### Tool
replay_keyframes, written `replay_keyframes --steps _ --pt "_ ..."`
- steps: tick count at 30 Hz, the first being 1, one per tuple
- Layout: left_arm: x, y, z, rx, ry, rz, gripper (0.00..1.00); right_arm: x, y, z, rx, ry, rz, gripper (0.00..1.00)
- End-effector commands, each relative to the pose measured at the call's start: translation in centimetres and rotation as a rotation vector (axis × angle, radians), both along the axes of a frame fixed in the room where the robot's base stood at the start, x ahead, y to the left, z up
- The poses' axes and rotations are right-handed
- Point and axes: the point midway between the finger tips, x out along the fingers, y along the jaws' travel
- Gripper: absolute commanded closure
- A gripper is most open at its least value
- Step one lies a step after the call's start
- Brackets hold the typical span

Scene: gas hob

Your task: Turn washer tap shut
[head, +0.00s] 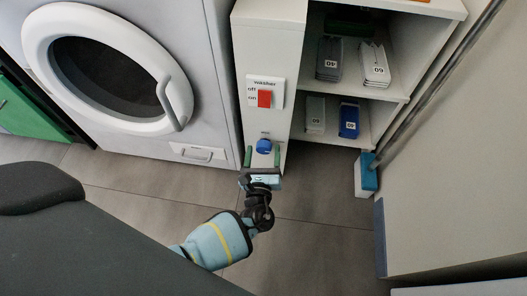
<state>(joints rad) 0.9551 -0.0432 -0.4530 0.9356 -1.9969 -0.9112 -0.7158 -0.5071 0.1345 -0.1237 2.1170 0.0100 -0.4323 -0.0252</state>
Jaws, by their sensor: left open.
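The washer tap, a blue round knob (264,146), sits low on the white narrow panel (270,60). A small label above it is too small to read. My left gripper (262,157) is right at the knob, with its two green-tipped fingers open, one on each side of it. I cannot tell whether the fingers touch the knob. Above is a red switch (265,99) on a white plate marked "washer", "off" and "on". My right gripper is not in view.
A white washing machine (205,75) with a round door (105,75) stands to the left. Open shelves (385,90) with several packs stand to the right. A mop with a blue and white head (367,175) leans there. The grey tiled floor is clear in front.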

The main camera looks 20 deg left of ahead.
Motion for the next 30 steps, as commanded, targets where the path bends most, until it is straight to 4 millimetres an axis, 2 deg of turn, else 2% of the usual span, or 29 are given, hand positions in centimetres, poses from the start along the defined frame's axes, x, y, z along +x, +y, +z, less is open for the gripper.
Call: replay_keyframes --steps 4,12,22,30 --pt "0.71 0.25 -0.03 0.0 0.001 0.0 0.36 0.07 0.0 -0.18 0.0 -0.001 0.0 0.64" --pt "0.78 0.27 0.0 0.0 0.001 0.0 0.37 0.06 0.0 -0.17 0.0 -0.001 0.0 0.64" --pt "0.76 0.28 0.0 0.0 0.001 0.0 0.8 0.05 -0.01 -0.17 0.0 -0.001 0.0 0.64" --pt "0.74 0.3 0.02 -0.028 -0.007 -0.001 0.8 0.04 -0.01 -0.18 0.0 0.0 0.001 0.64"
